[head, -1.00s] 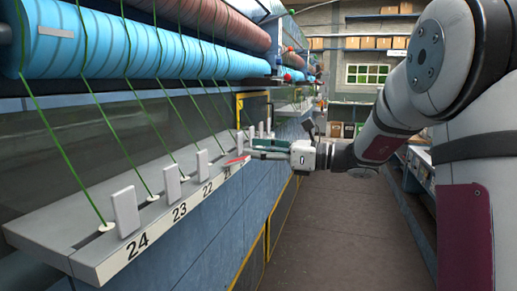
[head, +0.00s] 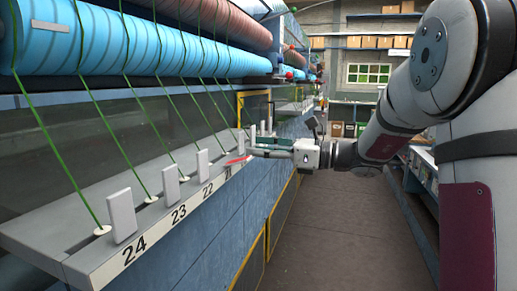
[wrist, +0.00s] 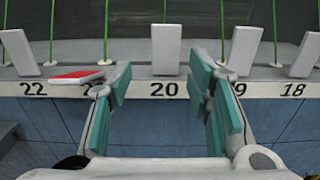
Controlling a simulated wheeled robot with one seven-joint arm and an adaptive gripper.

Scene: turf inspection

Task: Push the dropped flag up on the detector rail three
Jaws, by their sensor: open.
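The dropped flag (wrist: 78,76) lies flat at position 21 of the grey detector rail (wrist: 45,86), its red face showing beside the left finger in the wrist view. In the head view it is a thin red strip (head: 238,159). My gripper (wrist: 160,76) is open and empty, with teal finger pads spread on either side of the number 20. The upright white flag 20 (wrist: 166,50) stands beyond the gap between them. The left finger is close to the dropped flag and partly covers the number 21; contact cannot be told. In the head view, my gripper (head: 252,148) is at the rail's front edge.
Upright flags 22 (wrist: 19,53), 19 (wrist: 243,51) and 18 (wrist: 305,55) stand on the rail. Green yarns (wrist: 106,30) rise behind them to the blue rolls (head: 130,45). The aisle floor (head: 330,225) is clear.

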